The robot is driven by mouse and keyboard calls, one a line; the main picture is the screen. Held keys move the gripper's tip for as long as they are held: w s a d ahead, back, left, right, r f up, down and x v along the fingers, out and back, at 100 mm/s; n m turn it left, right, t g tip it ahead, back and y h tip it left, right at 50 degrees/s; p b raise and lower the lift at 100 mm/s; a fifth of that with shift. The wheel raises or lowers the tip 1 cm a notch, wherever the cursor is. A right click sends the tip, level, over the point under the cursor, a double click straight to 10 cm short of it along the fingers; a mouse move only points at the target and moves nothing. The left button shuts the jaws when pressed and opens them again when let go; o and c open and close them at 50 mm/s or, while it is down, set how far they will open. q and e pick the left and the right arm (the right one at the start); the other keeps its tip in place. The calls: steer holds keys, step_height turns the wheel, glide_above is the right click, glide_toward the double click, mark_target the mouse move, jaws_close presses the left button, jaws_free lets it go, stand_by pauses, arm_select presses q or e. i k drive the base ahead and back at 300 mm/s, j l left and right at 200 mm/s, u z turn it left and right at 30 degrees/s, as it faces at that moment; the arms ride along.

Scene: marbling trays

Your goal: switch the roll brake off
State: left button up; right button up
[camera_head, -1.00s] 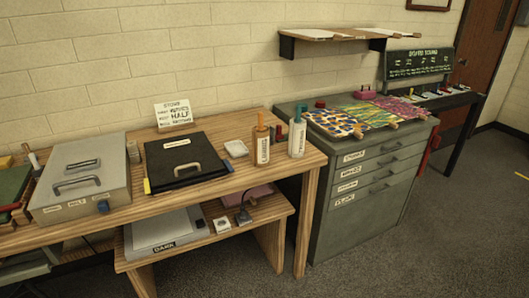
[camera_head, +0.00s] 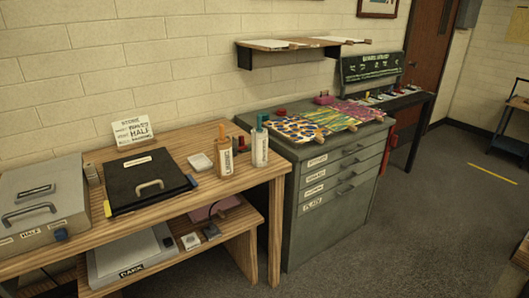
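I cannot make out a roll brake or a paper roll in the head view. Neither of my grippers shows in this frame. A small red knob-like thing (camera_head: 281,112) and a pink item (camera_head: 324,98) stand at the back of the grey cabinet's top; what they are is too small to tell. A red part (camera_head: 388,146) shows beside the cabinet's right side, mostly hidden.
A wooden bench (camera_head: 262,170) at left bears a grey lidded tray (camera_head: 65,190), a black lidded tray (camera_head: 150,165) and two bottles (camera_head: 225,160). The grey drawer cabinet (camera_head: 320,225) carries patterned sheets. A dark side table (camera_head: 425,105) stands behind.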

mark_target(240, 144)
steer(key=i+u, duration=0.1)
steer(key=u, duration=0.35)
steer(key=i+l+u, duration=0.1)
steer(key=u, duration=0.4)
steer(key=i+l+u, duration=0.2)
steer(key=i+l, duration=0.15)
steer(key=l, duration=0.3)
steer(key=i+l+u, duration=0.1)
steer(key=l, duration=0.25)
steer(key=i+l+u, duration=0.1)
steer(key=l, duration=0.25)
steer(key=i+l+u, duration=0.1)
steer(key=i+l, duration=0.15)
steer(key=l, duration=0.1)
